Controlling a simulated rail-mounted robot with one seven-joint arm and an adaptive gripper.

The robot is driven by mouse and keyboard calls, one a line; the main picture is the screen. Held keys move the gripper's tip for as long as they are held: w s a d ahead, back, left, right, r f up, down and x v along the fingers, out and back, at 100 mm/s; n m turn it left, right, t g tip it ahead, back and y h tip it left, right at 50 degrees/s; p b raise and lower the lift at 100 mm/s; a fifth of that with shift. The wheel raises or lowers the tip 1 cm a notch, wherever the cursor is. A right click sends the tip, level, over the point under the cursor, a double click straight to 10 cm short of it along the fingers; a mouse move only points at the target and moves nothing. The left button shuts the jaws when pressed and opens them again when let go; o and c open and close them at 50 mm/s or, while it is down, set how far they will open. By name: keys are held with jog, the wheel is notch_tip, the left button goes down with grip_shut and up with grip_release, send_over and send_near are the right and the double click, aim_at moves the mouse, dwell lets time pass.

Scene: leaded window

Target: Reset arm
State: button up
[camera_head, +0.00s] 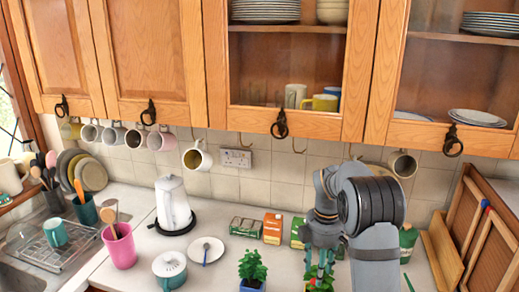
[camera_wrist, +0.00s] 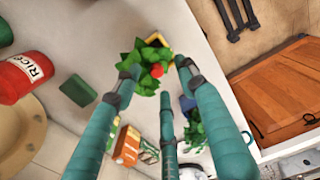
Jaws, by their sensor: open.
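My arm reaches down over the counter at the right in the head view. My gripper (camera_head: 320,264) has teal fingers that point down, just above a leafy green plant (camera_head: 318,284). In the wrist view the fingers of my gripper (camera_wrist: 160,82) are spread apart. Beyond the fingertips is the same plant with a red spot (camera_wrist: 156,71) and part of a yellow pot (camera_wrist: 156,39). Nothing is visibly held between the fingers. I cannot tell if a finger touches the leaves.
A second plant (camera_head: 252,267) in a blue pot stands left of my gripper. Small boxes (camera_head: 272,229) stand behind. Mugs hang under cabinets (camera_head: 150,60). A red rice container (camera_wrist: 25,75) is nearby.

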aim_at(316, 291)
notch_tip(316, 291, up, 4)
notch_tip(316, 291, down, 11)
jog(key=shift+s+r, duration=0.1)
notch_tip(316, 291, up, 10)
jog(key=p, duration=0.8)
